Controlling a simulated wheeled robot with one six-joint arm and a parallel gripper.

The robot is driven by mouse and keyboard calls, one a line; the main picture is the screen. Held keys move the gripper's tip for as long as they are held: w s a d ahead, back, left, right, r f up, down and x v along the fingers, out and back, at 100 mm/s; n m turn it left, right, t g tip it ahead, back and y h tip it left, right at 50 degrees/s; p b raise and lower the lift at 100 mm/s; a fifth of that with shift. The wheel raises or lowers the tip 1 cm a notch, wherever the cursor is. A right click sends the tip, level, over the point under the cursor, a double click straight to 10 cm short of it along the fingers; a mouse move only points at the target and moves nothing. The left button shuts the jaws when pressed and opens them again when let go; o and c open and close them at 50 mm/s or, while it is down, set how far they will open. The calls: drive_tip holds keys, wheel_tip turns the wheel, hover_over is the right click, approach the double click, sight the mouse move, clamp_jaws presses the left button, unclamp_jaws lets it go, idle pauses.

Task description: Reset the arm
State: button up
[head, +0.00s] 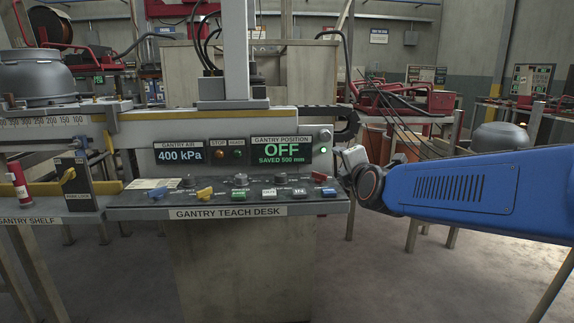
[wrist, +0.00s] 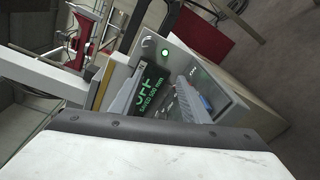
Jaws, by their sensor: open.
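My blue arm (head: 460,190) reaches in from the right in the head view. Its dark wrist joint (head: 369,186) is by the right end of the gantry teach desk (head: 130,213). In the wrist view my gripper (wrist: 210,98) shows as two grey fingers, apart, with nothing seen held between them. They appear in front of the desk's control panel; whether they touch it cannot be told. A pale wrist housing fills the bottom of that view. The position display (head: 282,150) reads OFF, saved 500 mm. A green lamp (head: 325,135) glows beside it.
The desk carries yellow and blue switches (head: 325,192) and knobs. A gantry column (head: 236,50) rises behind it. Another vessel (head: 499,141) stands behind my arm. Floor in front right is clear.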

drive_tip(key=s+d+f+m+g, duration=0.2)
drive_tip(key=s+f+m+g, duration=0.2)
drive_tip(key=s+f+m, duration=0.3)
drive_tip(key=s+d+f+m+g, duration=0.2)
drive_tip(key=s+f+m, duration=0.6)
drive_tip(key=s, duration=0.9)
drive_tip(key=s+d+f+m+g, duration=0.3)
drive_tip(key=s+f+m+g, duration=0.3)
drive_tip(key=s, duration=0.6)
drive_tip(key=shift+f+m+h, duration=0.4)
drive_tip(key=shift+f+m, duration=0.25)
drive_tip(key=shift+m, duration=0.15)
